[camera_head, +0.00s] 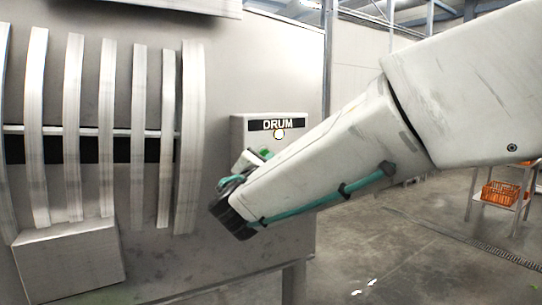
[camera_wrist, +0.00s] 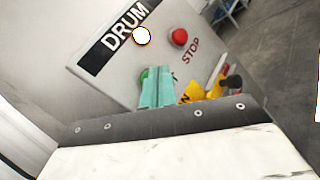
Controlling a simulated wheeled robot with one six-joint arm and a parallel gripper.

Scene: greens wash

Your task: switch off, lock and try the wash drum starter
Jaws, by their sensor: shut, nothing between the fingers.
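The drum starter is a pale grey box (camera_head: 240,127) with a black DRUM label, in the middle of the head view; my arm hides most of its front. In the wrist view its face (camera_wrist: 98,83) carries a white lamp (camera_wrist: 142,36), which looks lit, and a red STOP button (camera_wrist: 179,38). My gripper (camera_wrist: 158,72) is shut and empty, its teal fingers in front of the box's lower part. A green button (camera_wrist: 144,76) shows just left of the fingertips, partly hidden; I cannot tell if they touch.
The box is fixed to a large grey machine panel (camera_head: 280,60) with curved pale slats (camera_head: 140,130) on the left. A rack with orange crates (camera_head: 500,194) stands at the far right. The concrete floor (camera_head: 430,250) between is open.

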